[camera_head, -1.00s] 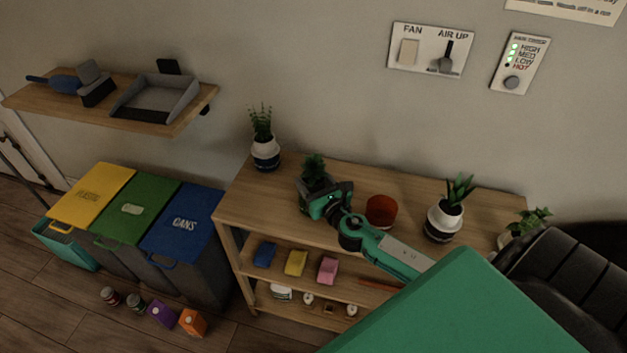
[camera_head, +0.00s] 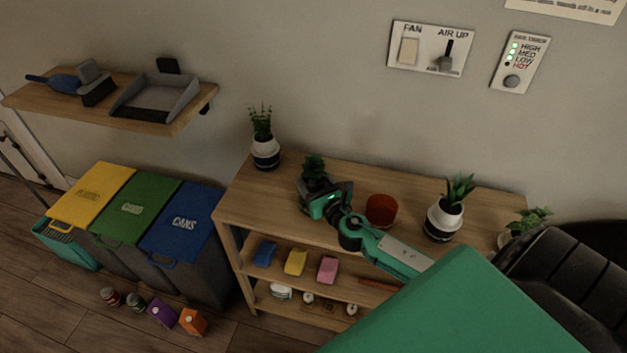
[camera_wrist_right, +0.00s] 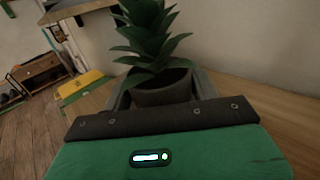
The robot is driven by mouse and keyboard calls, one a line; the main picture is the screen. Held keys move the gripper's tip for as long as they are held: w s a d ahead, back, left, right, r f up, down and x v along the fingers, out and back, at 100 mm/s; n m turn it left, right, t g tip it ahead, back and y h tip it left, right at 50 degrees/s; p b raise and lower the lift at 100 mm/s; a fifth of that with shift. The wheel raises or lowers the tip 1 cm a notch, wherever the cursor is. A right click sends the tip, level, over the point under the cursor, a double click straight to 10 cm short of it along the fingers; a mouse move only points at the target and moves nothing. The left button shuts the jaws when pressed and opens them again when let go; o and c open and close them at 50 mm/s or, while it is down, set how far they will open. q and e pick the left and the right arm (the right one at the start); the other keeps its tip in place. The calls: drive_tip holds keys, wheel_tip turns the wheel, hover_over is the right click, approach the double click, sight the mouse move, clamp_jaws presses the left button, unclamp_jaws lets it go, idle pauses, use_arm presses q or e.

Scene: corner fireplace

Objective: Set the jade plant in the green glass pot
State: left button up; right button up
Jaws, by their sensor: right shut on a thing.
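A leafy green plant (camera_head: 314,167) stands upright at my right gripper (camera_head: 316,188), over the left part of the wooden shelf's top. In the right wrist view the plant (camera_wrist_right: 150,45) has thick pointed leaves and sits in a dark grey-brown pot (camera_wrist_right: 163,95). The gripper's fingers are on both sides of this pot, shut on it. I cannot tell whether the pot's base touches the wood. A red, glassy empty pot (camera_head: 381,210) stands just right of the gripper. I make out no green glass pot. My left gripper is not in view.
The wooden shelf (camera_head: 285,190) also bears a plant in a white-and-dark pot (camera_head: 265,152) at left and another (camera_head: 443,219) at right. A rounder-leaved plant (camera_head: 526,222) is at the far right, near a black chair (camera_head: 575,280). Bare wood lies left of the gripper.

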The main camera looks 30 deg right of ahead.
drive_tip(key=shift+f+b, duration=0.4)
drive_tip(key=shift+f, duration=0.1)
drive_tip(key=o, duration=0.9)
drive_tip(key=shift+c, duration=0.2)
drive_tip(key=shift+s, duration=0.15)
